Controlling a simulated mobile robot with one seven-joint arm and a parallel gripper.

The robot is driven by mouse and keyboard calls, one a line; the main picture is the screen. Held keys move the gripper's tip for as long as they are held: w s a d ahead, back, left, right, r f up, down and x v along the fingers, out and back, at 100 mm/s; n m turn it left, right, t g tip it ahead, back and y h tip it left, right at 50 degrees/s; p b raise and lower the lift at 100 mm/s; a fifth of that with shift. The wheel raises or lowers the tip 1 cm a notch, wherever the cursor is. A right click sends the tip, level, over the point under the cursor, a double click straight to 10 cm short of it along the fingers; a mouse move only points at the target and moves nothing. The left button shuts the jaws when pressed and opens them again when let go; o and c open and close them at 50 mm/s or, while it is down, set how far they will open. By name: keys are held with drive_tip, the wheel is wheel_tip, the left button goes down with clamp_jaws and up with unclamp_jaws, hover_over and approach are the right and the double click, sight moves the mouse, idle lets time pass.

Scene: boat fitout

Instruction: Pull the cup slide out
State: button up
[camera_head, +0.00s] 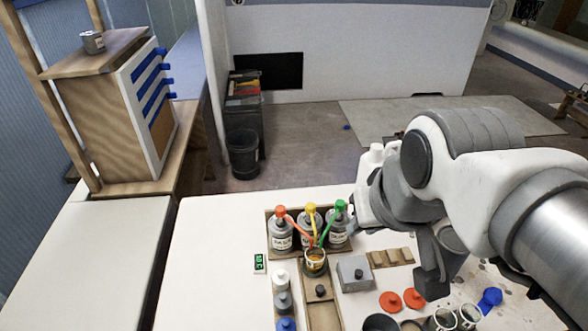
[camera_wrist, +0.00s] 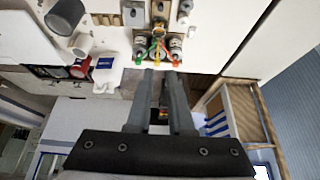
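The cup slide (camera_head: 319,292) is a narrow wooden piece with a dark knob, lying in a wooden track on the white bench in the head view. A cup (camera_head: 315,262) with brownish contents stands at its far end, below the red, yellow and green spouts of three bottles (camera_head: 310,225). The wrist view shows the cup (camera_wrist: 159,27) and bottles (camera_wrist: 176,46) beyond my fingertips. My gripper (camera_wrist: 161,74) is open, with a narrow empty gap between its fingers. It is apart from the slide; in the head view my arm largely hides it.
A grey box (camera_head: 353,273) with a knob stands right of the slide, near a notched wooden rack (camera_head: 390,258). Red lids (camera_head: 390,301) and dark cups lie at front right. Small bottles (camera_head: 281,281) and a green display (camera_head: 259,263) stand left. The bench's left part is clear.

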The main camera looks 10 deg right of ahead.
drive_tip(key=o, duration=0.6)
drive_tip(key=w+f+m+b, duration=0.1)
drive_tip(key=f+m+b, duration=0.1)
drive_tip(key=f, duration=0.1)
drive_tip(key=w+f+m+g+y+b, duration=0.1)
drive_tip(key=f, duration=0.1)
drive_tip(key=shift+w+a+f, duration=0.1)
drive_tip(key=shift+w, duration=0.25)
drive_tip(key=m+g+y+b, duration=0.3)
drive_tip(key=m+b, duration=0.9)
drive_tip(key=m, duration=0.7)
hover_over(321, 288)
drive_tip(key=s+d, duration=0.2)
drive_tip(key=d, duration=0.4)
wheel_tip(321, 288, down, 28)
drive_tip(key=b+x, duration=0.5)
drive_tip(key=x, duration=1.2)
drive_tip(key=shift+s+a+b, duration=0.1)
drive_tip(key=shift+a+b, duration=0.1)
drive_tip(key=shift+b, duration=0.15)
clamp_jaws()
